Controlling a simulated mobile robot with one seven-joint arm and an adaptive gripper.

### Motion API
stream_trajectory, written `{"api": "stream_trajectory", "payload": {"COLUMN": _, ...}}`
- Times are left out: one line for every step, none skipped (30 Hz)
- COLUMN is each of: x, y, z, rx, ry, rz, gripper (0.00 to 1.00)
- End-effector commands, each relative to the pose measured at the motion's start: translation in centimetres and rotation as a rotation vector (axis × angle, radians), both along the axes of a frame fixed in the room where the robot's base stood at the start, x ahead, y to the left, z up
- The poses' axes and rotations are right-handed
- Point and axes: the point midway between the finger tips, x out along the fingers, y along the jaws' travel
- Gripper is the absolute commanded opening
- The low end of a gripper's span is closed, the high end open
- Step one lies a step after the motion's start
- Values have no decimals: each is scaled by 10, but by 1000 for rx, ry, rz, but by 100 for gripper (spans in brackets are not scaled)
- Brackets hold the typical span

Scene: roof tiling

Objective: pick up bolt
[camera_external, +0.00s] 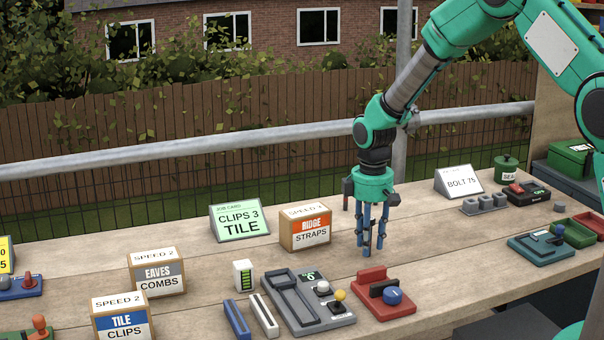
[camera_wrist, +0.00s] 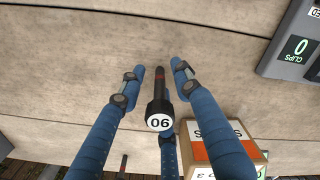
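A black bolt with a wide head shows in the wrist view (camera_wrist: 158,104), its head toward the camera. The head bears a white disc with a number that reads 06 or 90. My gripper (camera_external: 370,246) has blue fingers pointing down, low over the table's middle. In the wrist view its fingers (camera_wrist: 155,78) stand around the bolt, with visible gaps on the left and right of the shank. The gripper looks open. In the outside view the fingers largely hide the bolt. I cannot tell whether the bolt's lower end touches the table.
The ridge straps box (camera_external: 305,230) stands to the left and also shows in the wrist view (camera_wrist: 228,150). A red block with a blue knob (camera_external: 385,294) lies in front. A grey clip device (camera_external: 305,300) is front left. A BOLT 75 sign (camera_external: 459,181) stands back right.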

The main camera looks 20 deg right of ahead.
Motion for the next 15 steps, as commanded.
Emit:
{"api": "stream_trajectory", "payload": {"x": 0, "y": 0, "z": -5, "rx": 0, "ry": 0, "rz": 0, "gripper": 33}}
{"api": "stream_trajectory", "payload": {"x": 0, "y": 0, "z": -7, "rx": 0, "ry": -1, "rz": 0, "gripper": 33}}
{"api": "stream_trajectory", "payload": {"x": 1, "y": 0, "z": -9, "rx": 0, "ry": -1, "rz": 0, "gripper": 33}}
{"api": "stream_trajectory", "payload": {"x": 1, "y": 0, "z": -10, "rx": 1, "ry": -2, "rz": 0, "gripper": 33}}
{"api": "stream_trajectory", "payload": {"x": 1, "y": 0, "z": -10, "rx": 1, "ry": -2, "rz": 0, "gripper": 33}}
{"api": "stream_trajectory", "payload": {"x": 1, "y": 0, "z": -10, "rx": 1, "ry": -2, "rz": 0, "gripper": 33}}
{"api": "stream_trajectory", "payload": {"x": 1, "y": 0, "z": -10, "rx": 1, "ry": -2, "rz": 0, "gripper": 33}}
{"api": "stream_trajectory", "payload": {"x": 1, "y": 0, "z": -10, "rx": 1, "ry": -2, "rz": 0, "gripper": 33}}
{"api": "stream_trajectory", "payload": {"x": 1, "y": 0, "z": -10, "rx": 1, "ry": -2, "rz": 0, "gripper": 33}}
{"api": "stream_trajectory", "payload": {"x": 1, "y": 0, "z": -10, "rx": 1, "ry": -2, "rz": 0, "gripper": 33}}
{"api": "stream_trajectory", "payload": {"x": 1, "y": 0, "z": -10, "rx": 1, "ry": -2, "rz": 0, "gripper": 33}}
{"api": "stream_trajectory", "payload": {"x": 1, "y": 0, "z": -10, "rx": 0, "ry": -1, "rz": 0, "gripper": 33}}
{"api": "stream_trajectory", "payload": {"x": 1, "y": 0, "z": -10, "rx": 0, "ry": -1, "rz": 0, "gripper": 33}}
{"api": "stream_trajectory", "payload": {"x": 1, "y": 0, "z": -10, "rx": 0, "ry": -1, "rz": 0, "gripper": 33}}
{"api": "stream_trajectory", "payload": {"x": 1, "y": 0, "z": -10, "rx": 0, "ry": -1, "rz": 0, "gripper": 33}}
